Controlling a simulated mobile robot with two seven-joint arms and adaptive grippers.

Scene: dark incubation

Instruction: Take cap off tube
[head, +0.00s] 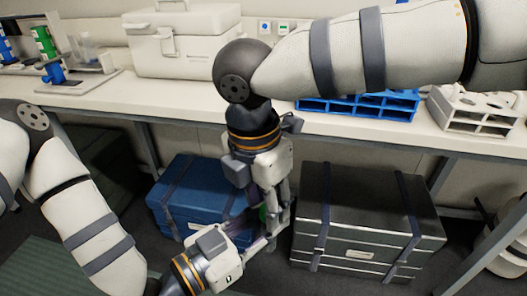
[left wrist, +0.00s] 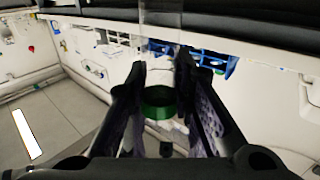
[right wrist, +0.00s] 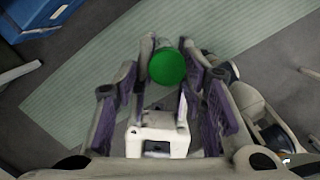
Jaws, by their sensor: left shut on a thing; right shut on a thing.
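My right gripper (head: 270,208) reaches down from above. In the right wrist view the cap (right wrist: 167,67) shows its round top between the fingertips, which are shut on it. My left gripper (head: 268,238) comes in from the lower left and is shut on the tube. The left wrist view shows the cap (left wrist: 158,103) darker, between the fingers. The clear tube (left wrist: 163,28) is faint there, and fingers hide much of it.
A blue case (head: 185,205) and a dark case (head: 365,215) stand on the floor under the bench (head: 150,97). On the bench are a white box (head: 185,45), a blue rack (head: 360,105) and a white rack (head: 475,112). My right arm spans above the racks.

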